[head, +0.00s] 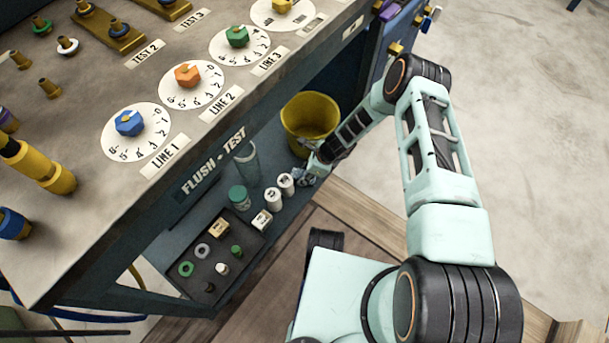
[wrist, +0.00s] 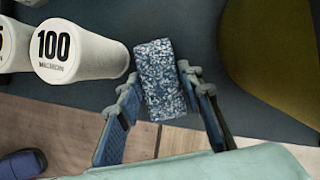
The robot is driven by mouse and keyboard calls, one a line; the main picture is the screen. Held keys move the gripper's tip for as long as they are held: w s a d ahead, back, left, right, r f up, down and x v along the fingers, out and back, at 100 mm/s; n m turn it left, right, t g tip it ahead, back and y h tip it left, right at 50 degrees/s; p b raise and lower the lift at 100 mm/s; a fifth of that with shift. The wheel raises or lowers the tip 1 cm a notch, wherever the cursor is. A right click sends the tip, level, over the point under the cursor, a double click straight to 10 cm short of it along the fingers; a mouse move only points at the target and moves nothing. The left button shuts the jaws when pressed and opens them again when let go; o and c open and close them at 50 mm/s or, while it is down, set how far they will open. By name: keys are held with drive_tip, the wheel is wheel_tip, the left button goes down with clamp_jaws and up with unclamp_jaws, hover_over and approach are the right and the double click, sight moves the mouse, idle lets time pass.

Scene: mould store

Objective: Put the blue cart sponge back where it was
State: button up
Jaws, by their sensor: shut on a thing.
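The blue sponge (wrist: 160,78) is a speckled blue and white block in the wrist view. My gripper (wrist: 158,90) is shut on it, with one finger on each side. The sponge is over or on the dark lower shelf (wrist: 105,95) of the cart; I cannot tell whether it touches the shelf. In the head view my gripper (head: 318,164) reaches in at the shelf's right part, beside the yellow bucket. The sponge (head: 304,177) shows there only as a small bluish patch, partly hidden by my gripper.
A white cylinder marked 100 MICRON (wrist: 82,50) stands close left of the sponge. The yellow bucket (head: 310,112) stands close on the other side. A tray of small parts (head: 228,268) lies further left on the shelf. The bench top (head: 70,110) overhangs the shelf.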

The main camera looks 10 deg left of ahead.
drive_tip(key=shift+f, duration=0.25)
drive_tip(key=o, duration=1.1)
drive_tip(key=shift+r, duration=0.1)
drive_tip(key=shift+r, duration=0.25)
drive_tip(key=p+v, duration=0.4)
drive_tip(key=v, duration=0.7)
drive_tip(key=shift+d+r, duration=0.2)
drive_tip(key=shift+r, duration=0.15)
drive_tip(key=shift+w, duration=0.15)
